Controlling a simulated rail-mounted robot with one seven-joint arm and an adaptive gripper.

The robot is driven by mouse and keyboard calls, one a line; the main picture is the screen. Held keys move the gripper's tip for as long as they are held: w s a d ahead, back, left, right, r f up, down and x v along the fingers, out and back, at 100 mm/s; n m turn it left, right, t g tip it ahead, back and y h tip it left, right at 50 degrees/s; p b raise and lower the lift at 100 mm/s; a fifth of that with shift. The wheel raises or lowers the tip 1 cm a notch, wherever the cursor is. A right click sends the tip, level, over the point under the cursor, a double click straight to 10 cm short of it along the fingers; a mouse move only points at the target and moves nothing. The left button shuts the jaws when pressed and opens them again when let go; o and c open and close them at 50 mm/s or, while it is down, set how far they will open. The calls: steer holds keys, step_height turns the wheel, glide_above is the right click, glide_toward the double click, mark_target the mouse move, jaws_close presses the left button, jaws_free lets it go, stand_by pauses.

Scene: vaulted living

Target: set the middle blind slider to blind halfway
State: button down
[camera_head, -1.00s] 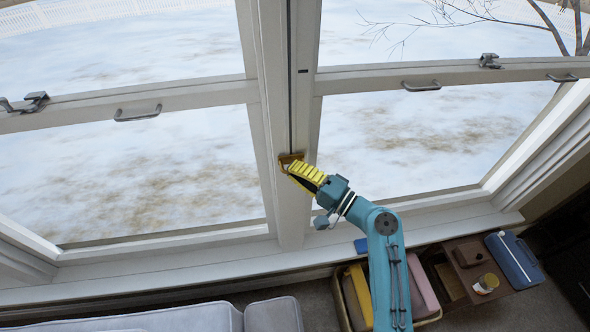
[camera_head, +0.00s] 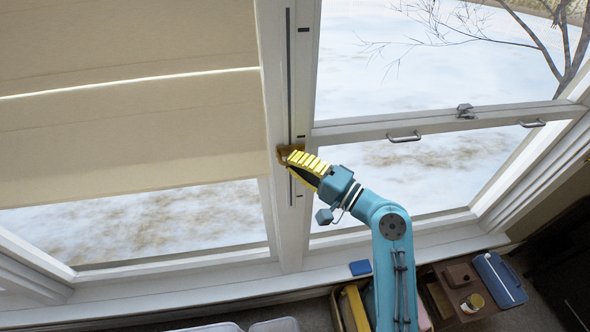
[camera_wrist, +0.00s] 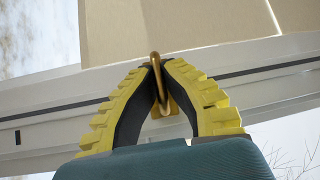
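The blind slider (camera_head: 286,152) is a brass-coloured handle on a dark vertical track in the white post. It sits slightly below the middle dark mark (camera_head: 301,137) beside the track. My gripper (camera_head: 292,158) reaches it from the lower right. In the wrist view, my yellow-ribbed fingers (camera_wrist: 158,68) are closed in around the brass loop (camera_wrist: 156,82), with their tips against its sides. The beige blind (camera_head: 130,110) hangs in the left window down below mid-pane, leaving a strip of snowy ground visible beneath. Its top is out of view.
An upper mark (camera_head: 303,30) and a lower mark (camera_head: 298,196) also flank the track. The right window (camera_head: 440,60) is uncovered. Below the sill are a blue case (camera_head: 499,278), a brown box (camera_head: 460,274) and a small jar (camera_head: 473,302), clear of my gripper.

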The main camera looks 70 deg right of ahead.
steer(key=shift+r+p, duration=0.55)
steer(key=shift+r, duration=0.95)
steer(key=c, duration=1.2)
jaws_free()
steer(key=shift+w, duration=0.1)
steer(key=shift+o, duration=0.2)
steer(key=v, duration=1.2)
